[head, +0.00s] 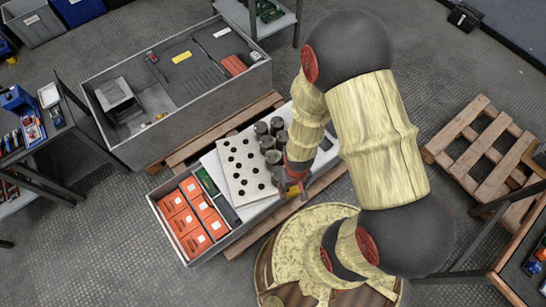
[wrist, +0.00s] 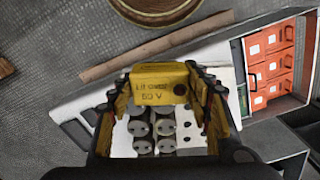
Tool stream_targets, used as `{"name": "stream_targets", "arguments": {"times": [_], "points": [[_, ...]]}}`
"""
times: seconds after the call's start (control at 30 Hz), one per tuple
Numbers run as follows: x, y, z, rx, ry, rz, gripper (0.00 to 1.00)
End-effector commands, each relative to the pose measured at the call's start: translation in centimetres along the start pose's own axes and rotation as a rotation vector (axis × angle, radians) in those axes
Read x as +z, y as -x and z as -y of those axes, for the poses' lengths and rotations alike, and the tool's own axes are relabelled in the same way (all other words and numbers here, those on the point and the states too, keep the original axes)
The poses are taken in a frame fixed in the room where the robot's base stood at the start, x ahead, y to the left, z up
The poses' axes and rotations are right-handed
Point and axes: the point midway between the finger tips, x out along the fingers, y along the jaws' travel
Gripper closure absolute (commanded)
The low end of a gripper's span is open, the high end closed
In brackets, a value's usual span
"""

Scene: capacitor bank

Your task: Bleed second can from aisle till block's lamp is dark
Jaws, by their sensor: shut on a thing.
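My gripper (wrist: 163,88) is shut on a yellow block (wrist: 150,88), with a finger on either side. The block's face reads "LIT OVER 50 V" and has a small dark round spot beside the text; I see no glow there. Several grey cans (wrist: 143,146) with paired terminals stand in two rows below the block in the wrist view; the block appears apart from them. In the head view the cans (head: 266,142) stand beside my gripper (head: 297,180), with the block (head: 292,191) at their near end. My arm hides some of that area.
A white panel with black holes (head: 236,178) lies left of the cans. Orange boxes (head: 182,225) fill the left end of the open tray (head: 236,236). A large grey bin (head: 125,150) stands behind. A wooden pallet (head: 480,150) lies at right.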

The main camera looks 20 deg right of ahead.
Motion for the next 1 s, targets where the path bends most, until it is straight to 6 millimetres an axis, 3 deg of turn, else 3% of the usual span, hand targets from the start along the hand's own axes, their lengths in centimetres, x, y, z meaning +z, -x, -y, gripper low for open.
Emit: {"name": "stream_targets", "arguments": {"times": [0.23,0.33,0.57,0.73,0.9,1.0], "points": [[0.7,-1.8,-0.1,0.001,-0.001,0.027,0.85],[-0.6,-3.1,0.0,0.001,-0.002,0.028,0.85],[-7.5,-6.4,0.1,0.0,0.002,0.009,0.85],[-14.1,-8.3,0.3,0.0,0.015,-0.006,0.85],[-19.8,-8.5,0.4,0.0,0.034,-0.02,0.85],[-21.9,-7.6,0.5,0.0,0.044,-0.027,0.85]]}}
